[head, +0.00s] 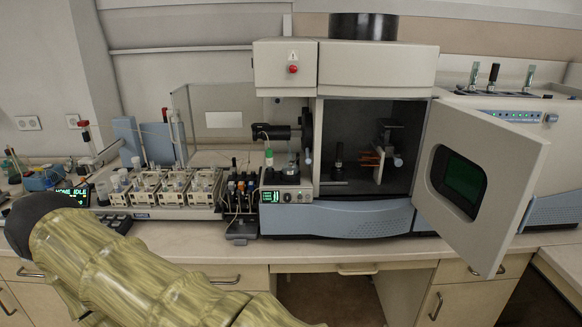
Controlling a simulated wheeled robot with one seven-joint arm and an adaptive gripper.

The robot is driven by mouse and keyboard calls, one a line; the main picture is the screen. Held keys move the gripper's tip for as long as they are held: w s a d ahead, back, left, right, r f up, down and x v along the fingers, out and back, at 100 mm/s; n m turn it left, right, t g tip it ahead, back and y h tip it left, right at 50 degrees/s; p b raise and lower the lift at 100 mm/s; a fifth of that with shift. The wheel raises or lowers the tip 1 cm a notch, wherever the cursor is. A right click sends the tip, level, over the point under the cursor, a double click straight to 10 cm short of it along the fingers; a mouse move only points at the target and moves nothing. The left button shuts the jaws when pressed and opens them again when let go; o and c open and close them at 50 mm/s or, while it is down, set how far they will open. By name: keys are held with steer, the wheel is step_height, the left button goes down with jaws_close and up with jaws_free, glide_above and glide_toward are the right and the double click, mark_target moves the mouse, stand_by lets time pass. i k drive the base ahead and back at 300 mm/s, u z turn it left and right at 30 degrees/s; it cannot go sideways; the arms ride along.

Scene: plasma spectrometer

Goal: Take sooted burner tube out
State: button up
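The spectrometer (345,62) stands on the bench with its chamber door (505,150) swung wide open to the right. Inside the dark chamber (360,112) I see a copper-coloured coil (371,158) beside an upright dark holder (385,138). A small dark upright piece (338,157) stands left of the coil. I cannot tell for certain which part is the sooted burner tube; the chamber is dark and the parts are small. My arm crosses the lower left, away from the chamber. My gripper is not in view.
Left of the chamber is a black horizontal cylinder (275,132) over a small display unit (287,196). Several white bottle racks (145,190) stand farther left. The open door juts past the bench front. A boxy unit with upright clamps (494,76) stands behind it.

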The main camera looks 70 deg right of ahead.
mark_target(337, 167)
steer(key=u, duration=0.05)
steer(key=k, duration=0.75)
steer(key=z, duration=1.2)
